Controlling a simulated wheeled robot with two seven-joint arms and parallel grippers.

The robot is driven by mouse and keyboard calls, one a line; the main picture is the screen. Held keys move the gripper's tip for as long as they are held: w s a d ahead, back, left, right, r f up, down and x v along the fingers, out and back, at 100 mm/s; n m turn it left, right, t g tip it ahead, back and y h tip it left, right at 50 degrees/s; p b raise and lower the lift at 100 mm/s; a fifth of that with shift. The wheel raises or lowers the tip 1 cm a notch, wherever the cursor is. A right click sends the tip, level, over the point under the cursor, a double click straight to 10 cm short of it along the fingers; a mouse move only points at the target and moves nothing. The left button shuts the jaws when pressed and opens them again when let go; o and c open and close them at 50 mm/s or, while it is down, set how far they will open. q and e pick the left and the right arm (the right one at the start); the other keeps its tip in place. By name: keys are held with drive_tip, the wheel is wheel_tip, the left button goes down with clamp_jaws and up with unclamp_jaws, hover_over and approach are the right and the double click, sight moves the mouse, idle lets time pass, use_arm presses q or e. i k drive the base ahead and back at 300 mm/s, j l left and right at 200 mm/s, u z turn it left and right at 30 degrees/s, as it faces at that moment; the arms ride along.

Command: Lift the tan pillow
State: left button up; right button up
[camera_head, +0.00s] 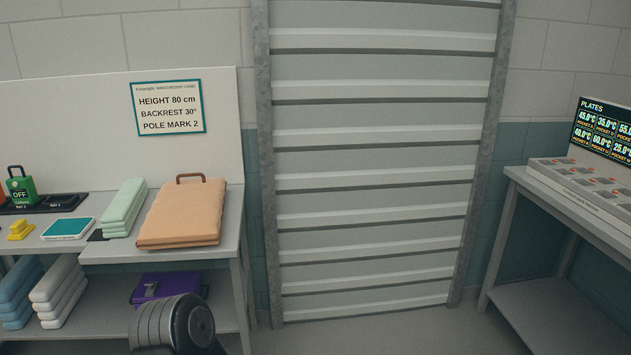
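The tan pillow (182,213) lies at the right end of the left bench (150,254). It is a padded tan block with a brown handle (190,178) at its far edge. A pale green folded stack (124,208) lies just to its left. Part of my own arm shows at the bottom, in front of the lower shelf and well below the pillow. Neither gripper's fingers are in view. Nothing of mine touches the pillow.
A green OFF device (21,186), a yellow block (20,230) and a teal pad (68,228) sit further left. The lower shelf holds blue and white stacks and a purple case (167,288). A plate rack (590,185) stands on the right bench. The floor between is clear.

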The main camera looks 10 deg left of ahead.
sight(187, 212)
drive_tip(key=i+z, duration=0.15)
drive_tip(key=i, duration=1.6)
drive_tip(key=i+u, duration=0.35)
drive_tip(key=i+l+u, duration=0.35)
drive_tip(key=i, duration=0.15)
drive_tip(key=i+u, duration=0.1)
drive_tip(key=u, duration=0.3)
drive_tip(key=i+l+u, duration=0.1)
drive_tip(key=u, duration=0.35)
drive_tip(key=i+l+u, duration=0.1)
drive_tip(key=u, duration=0.3)
drive_tip(key=l+u, duration=0.2)
drive_tip(key=u, duration=0.25)
drive_tip(key=i+l+u, duration=0.1)
drive_tip(key=u, duration=0.3)
drive_tip(key=l+u, duration=0.3)
drive_tip(key=u, duration=0.15)
drive_tip(key=l+u, duration=0.6)
drive_tip(key=u, duration=0.25)
